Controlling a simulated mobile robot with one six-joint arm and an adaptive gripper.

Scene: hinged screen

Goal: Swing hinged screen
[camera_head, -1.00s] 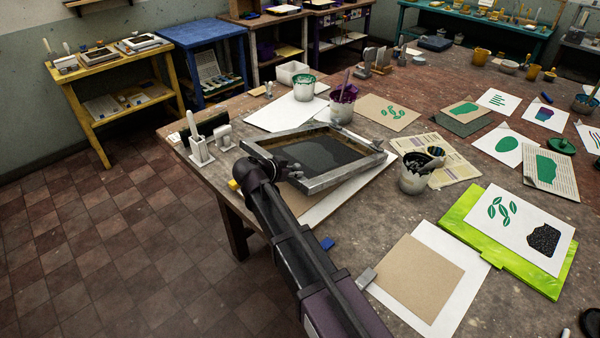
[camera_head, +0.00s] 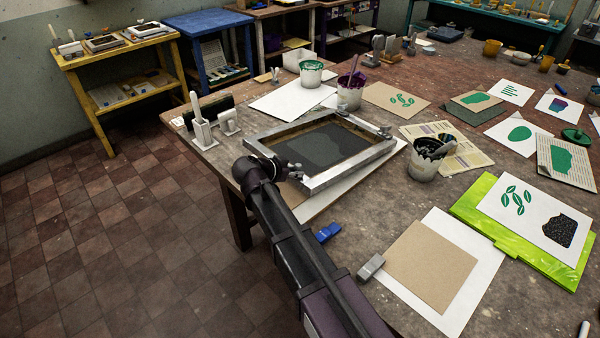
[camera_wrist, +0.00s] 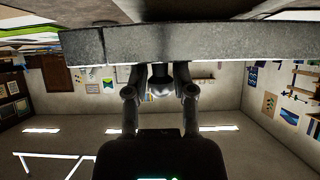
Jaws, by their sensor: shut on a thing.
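The hinged screen (camera_head: 299,183) is a grey metal frame with dark mesh, on the near left part of the worktable. Its edge nearest my arm appears raised a little above a white sheet (camera_head: 337,196) and a brown sheet. The hinge clamps (camera_head: 384,131) sit along its far right side. My gripper (camera_head: 286,170) is at the near left edge of the frame, shut on it. In the wrist view the frame bar (camera_wrist: 220,42) crosses the top, with my fingers (camera_wrist: 159,75) against it; the exact contact is partly hidden.
White and purple-stained pots (camera_head: 311,73) (camera_head: 350,93) stand behind the screen, and a dark-stained pot (camera_head: 425,160) stands to its right. A brush holder (camera_head: 202,132) is at the left edge. A blue block (camera_head: 327,233) and a grey block (camera_head: 370,267) lie in front. Floor is clear left.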

